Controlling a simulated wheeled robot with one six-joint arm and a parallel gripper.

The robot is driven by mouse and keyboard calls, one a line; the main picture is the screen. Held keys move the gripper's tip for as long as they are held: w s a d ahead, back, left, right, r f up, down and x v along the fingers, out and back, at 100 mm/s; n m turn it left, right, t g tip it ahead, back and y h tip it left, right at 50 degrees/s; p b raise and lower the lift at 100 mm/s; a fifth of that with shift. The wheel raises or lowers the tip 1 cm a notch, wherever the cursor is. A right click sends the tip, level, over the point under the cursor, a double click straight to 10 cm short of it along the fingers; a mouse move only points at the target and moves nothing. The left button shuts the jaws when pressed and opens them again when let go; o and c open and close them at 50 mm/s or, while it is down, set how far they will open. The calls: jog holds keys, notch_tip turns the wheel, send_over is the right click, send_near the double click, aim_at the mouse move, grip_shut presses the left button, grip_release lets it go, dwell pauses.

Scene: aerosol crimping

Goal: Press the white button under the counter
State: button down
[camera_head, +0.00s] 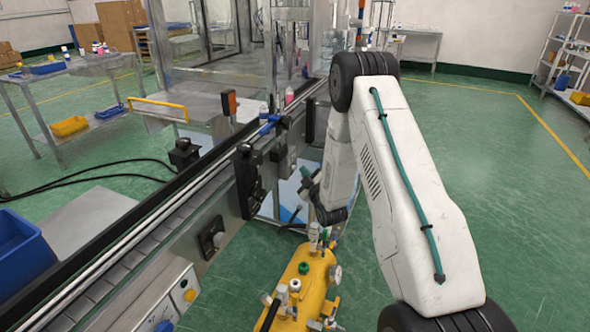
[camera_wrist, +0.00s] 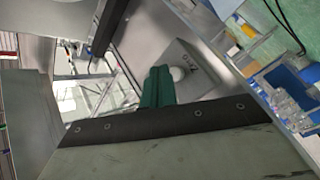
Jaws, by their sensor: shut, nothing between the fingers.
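A round white button (camera_wrist: 178,74) shows in the wrist view on a grey box (camera_wrist: 195,62) with dark lettering. My gripper (camera_wrist: 158,72) has green fingers, closed together, with nothing between them. In the wrist view the fingertips lie just left of the button and overlap its left edge. I cannot tell whether they touch it. In the head view my gripper (camera_head: 304,172) is beside the conveyor's front side, below the rail height. The white button cannot be made out in the head view.
The conveyor counter (camera_head: 165,215) runs diagonally along the left. A yellow tank with valves (camera_head: 308,280) stands on the floor below my arm. A control panel (camera_head: 165,303) is at the lower left. The green floor at right is clear.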

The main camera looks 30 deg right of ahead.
jog(key=shift+w+a, duration=0.15)
dwell(0.5)
jog(key=shift+w+a, duration=0.15)
jog(key=shift+w, duration=0.05)
jog(key=shift+w+a, duration=0.25)
jog(key=shift+w, duration=0.1)
dwell(1.0)
jog(key=shift+s+d, duration=0.5)
jog(key=shift+s, duration=0.2)
jog(key=shift+d, duration=0.1)
jog(key=s+d, duration=0.1)
jog(key=s, duration=0.1)
jog(key=s+d, duration=0.2)
dwell(0.3)
dwell(0.6)
